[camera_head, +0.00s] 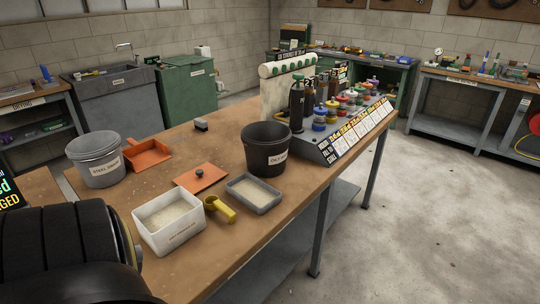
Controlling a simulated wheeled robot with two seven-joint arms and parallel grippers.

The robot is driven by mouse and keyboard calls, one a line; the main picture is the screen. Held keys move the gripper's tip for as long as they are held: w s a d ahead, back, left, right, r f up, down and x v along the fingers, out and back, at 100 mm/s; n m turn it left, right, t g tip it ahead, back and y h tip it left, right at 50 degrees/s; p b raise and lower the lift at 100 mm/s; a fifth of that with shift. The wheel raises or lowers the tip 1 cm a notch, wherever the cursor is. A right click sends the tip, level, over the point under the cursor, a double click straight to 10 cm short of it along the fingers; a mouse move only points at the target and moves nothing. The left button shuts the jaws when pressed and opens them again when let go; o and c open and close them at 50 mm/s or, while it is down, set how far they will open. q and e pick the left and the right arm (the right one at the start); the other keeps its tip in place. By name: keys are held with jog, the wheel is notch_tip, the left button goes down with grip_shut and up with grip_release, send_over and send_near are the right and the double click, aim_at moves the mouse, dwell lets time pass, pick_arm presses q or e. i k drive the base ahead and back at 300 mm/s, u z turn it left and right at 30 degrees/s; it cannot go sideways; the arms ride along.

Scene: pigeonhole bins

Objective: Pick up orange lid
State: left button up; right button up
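The orange lid (202,176) is a flat square plate with a black knob in its middle. It lies on the wooden workbench (222,134), behind a white open box (169,222) of pale granular material. A dark bin (267,158) stands to its right, and a grey tray (253,193) with pale contents sits at its front right. A yellow scoop (220,208) lies in front of the lid, between the box and the tray. Nothing covers the lid. Neither of my grippers shows in this view.
An orange dustpan (149,157) and a grey bucket (95,160) stand left of the lid. A small dark block (201,125) lies behind it. A rack of bottles and coloured caps (345,114) fills the bench's far right. The floor to the right is clear.

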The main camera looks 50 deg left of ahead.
aim_at(196, 180)
jog(key=z, duration=0.25)
jog(key=i, duration=2.1)
jog(key=u, duration=2.15)
